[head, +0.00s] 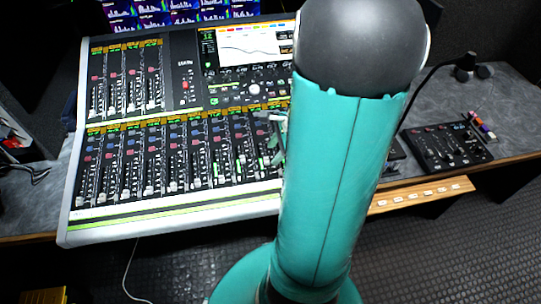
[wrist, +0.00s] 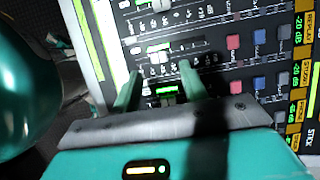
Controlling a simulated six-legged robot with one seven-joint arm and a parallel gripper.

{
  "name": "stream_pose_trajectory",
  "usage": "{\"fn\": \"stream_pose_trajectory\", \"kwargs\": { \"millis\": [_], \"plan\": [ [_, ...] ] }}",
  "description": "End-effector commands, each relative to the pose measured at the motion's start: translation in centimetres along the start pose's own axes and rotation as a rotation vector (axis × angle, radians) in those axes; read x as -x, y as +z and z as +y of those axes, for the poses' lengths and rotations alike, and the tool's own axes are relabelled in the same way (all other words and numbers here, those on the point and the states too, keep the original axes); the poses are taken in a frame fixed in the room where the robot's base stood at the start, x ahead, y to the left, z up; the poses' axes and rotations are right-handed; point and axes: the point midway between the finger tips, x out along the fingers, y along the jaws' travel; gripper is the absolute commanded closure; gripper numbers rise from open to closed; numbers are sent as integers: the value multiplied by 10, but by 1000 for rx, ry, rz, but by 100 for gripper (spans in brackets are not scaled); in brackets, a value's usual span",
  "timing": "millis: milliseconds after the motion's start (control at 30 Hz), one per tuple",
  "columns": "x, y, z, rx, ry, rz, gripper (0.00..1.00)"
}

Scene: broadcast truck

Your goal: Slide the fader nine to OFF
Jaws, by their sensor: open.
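The mixing console (head: 160,207) has a lower row of fader strips with pale caps, most of them near the front. I cannot read which strip is fader nine. My gripper (head: 279,130) shows in the head view over the right part of this row, mostly hidden behind my teal arm. In the wrist view my gripper (wrist: 160,82) is open, its two green fingers apart above the strips. A small green-lit piece (wrist: 166,90) shows between the fingers. A pale fader cap (wrist: 160,57) lies just beyond the fingertips. I cannot tell whether the fingers touch anything.
A console screen (head: 248,47) and an upper fader bank (head: 125,80) stand behind the lower row. A smaller black control panel (head: 447,145) sits on the desk at right. A light strip with sockets (head: 420,195) runs along the desk front. My arm hides the console's right end.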

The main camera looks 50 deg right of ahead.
Motion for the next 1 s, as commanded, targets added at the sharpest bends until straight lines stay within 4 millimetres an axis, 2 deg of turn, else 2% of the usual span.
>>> {"fn": "stream_pose_trajectory", "kwargs": {
  "millis": [100,233,567,800,1000],
  "plan": [
    [-20,0,1,-1,4,-2,56],
    [-33,1,1,1,2,-1,56],
    [-37,1,0,2,1,0,56],
    [-37,1,0,2,1,0,100],
    [-37,1,0,2,1,0,100]
  ]
}}
